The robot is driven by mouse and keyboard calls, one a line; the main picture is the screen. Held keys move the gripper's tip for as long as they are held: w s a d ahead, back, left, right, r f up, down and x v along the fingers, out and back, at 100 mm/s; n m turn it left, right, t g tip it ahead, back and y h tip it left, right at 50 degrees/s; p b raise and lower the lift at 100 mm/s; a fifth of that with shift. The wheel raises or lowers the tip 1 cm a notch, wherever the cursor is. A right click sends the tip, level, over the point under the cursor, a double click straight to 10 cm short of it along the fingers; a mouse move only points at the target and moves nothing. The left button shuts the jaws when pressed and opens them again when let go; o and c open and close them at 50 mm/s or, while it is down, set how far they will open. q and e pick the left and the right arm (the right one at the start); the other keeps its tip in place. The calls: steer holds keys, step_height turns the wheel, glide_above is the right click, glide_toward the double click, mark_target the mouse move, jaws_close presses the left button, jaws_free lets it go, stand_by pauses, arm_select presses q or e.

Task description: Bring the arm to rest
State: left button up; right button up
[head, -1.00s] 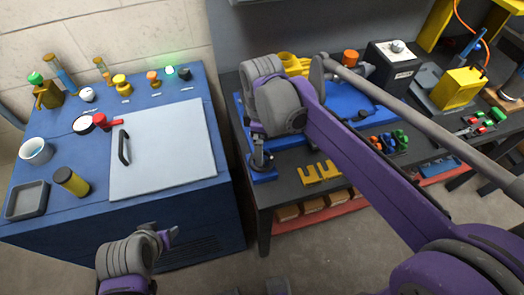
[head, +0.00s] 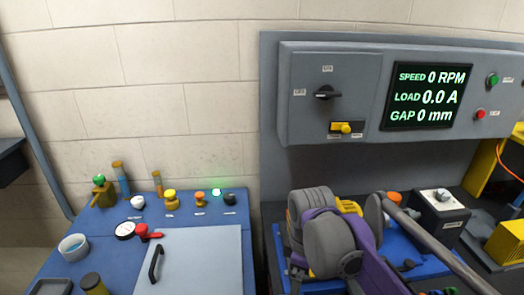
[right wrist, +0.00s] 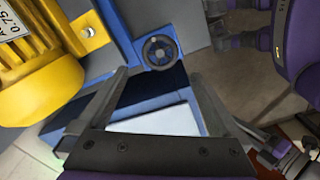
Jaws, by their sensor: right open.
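My right arm (head: 335,235) reaches in from the lower right over the blue fixture on the dark bench. In the right wrist view my right gripper (right wrist: 160,78) is open, with nothing between its fingers. A dark round handwheel (right wrist: 160,52) on the blue fixture lies just beyond the fingertips, apart from them as far as I can tell. A yellow motor (right wrist: 40,75) with a white label is at the left of that view. In the head view the arm hides most of the motor. My left gripper is out of view.
A blue cabinet (head: 105,245) at left carries a pale lid (head: 195,265), a gauge, a white cup (head: 74,246) and several knobs. A grey panel (head: 330,70) with a readout screen (head: 427,97) stands behind the bench. A dark box (head: 438,220) is right of the arm.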

steer(key=s+d+f+m+t, duration=0.2)
steer(key=s+d+f+m, duration=0.1)
steer(key=s+f+m, duration=0.3)
steer(key=s+d+f+m+t, duration=0.3)
steer(key=s+f+m, duration=0.3)
steer(key=s, duration=0.2)
steer(key=shift+d+m, duration=0.2)
steer(key=shift+m, duration=0.2)
